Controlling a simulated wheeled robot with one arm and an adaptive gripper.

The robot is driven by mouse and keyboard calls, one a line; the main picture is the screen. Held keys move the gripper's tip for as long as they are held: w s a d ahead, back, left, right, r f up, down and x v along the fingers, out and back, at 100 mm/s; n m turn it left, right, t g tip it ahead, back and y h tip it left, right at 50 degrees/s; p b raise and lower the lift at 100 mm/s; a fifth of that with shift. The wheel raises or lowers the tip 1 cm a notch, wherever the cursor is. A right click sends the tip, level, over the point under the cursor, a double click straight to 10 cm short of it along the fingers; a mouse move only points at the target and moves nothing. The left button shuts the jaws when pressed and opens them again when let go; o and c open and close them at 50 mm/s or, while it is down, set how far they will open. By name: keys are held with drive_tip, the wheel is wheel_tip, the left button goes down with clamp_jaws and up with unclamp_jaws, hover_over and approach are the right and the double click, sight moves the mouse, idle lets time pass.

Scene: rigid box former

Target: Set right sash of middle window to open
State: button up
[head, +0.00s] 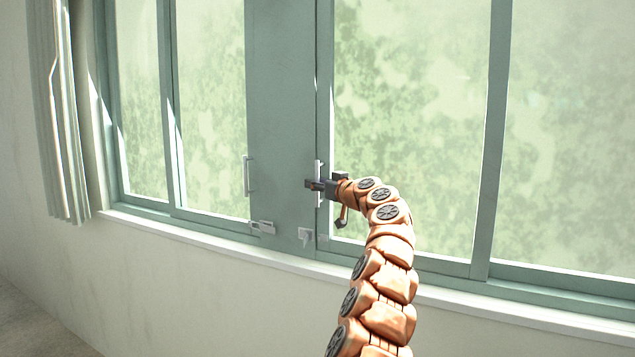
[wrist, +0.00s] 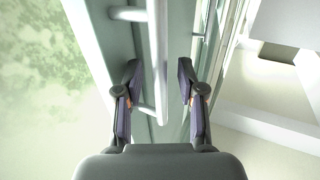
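A window with teal frames shows in the head view, and its large glass sash (head: 410,110) is right of a wide teal post (head: 283,90). A pale vertical bar handle (head: 318,165) is on that sash's left edge. My gripper (head: 312,184) is at the lower part of this handle and partly covers it. In the wrist view the handle (wrist: 157,45) runs down between the two fingers of my gripper (wrist: 159,75). The fingers are apart with visible gaps on both sides of the bar. Which window is the middle one cannot be told.
A second handle (head: 248,176) is on the sash left of the post. Small latches (head: 262,227) sit low on the frame. A white sill (head: 250,255) runs below. A curtain (head: 60,120) hangs at the far left.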

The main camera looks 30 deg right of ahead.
drive_tip(key=shift+w, duration=0.15)
drive_tip(key=shift+c, duration=0.2)
clamp_jaws()
idle(0.5)
